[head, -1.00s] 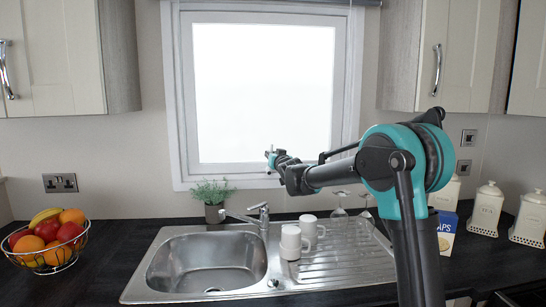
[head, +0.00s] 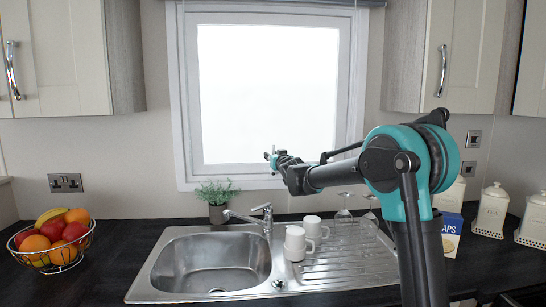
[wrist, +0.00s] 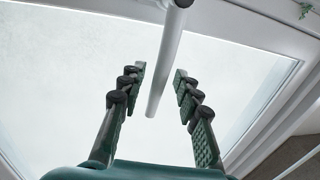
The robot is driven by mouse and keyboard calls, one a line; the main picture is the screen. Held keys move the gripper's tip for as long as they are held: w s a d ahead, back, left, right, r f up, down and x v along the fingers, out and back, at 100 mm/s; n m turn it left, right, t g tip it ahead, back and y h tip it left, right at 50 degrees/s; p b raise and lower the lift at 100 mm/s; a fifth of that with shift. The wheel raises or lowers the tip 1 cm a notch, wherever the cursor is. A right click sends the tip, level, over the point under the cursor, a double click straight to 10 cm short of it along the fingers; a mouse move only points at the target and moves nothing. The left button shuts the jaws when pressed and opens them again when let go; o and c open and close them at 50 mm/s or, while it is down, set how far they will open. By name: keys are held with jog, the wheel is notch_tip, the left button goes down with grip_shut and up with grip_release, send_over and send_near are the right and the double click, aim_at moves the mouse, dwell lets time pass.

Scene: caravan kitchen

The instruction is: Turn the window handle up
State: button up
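The window (head: 268,95) has a pale frame and a bright pane, and stands behind the sink. Its handle (wrist: 168,62) is a smooth grey bar that shows in the wrist view, running from the frame at the top to a free end near the middle. My gripper (wrist: 159,72) is open, with one ridged dark finger on each side of the bar. Gaps show on both sides, so neither finger appears to touch it. In the head view my gripper (head: 272,158) is at the window's lower edge, and I cannot make out the handle clearly there.
Below are the steel sink (head: 215,265), a tap (head: 262,220), white mugs (head: 297,243) and upturned glasses (head: 343,210). A potted plant (head: 216,200) stands left of the tap. A fruit bowl (head: 55,245) is at far left. Cupboards flank the window.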

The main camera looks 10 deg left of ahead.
jog(key=v, duration=1.2)
jog(key=shift+d, duration=0.1)
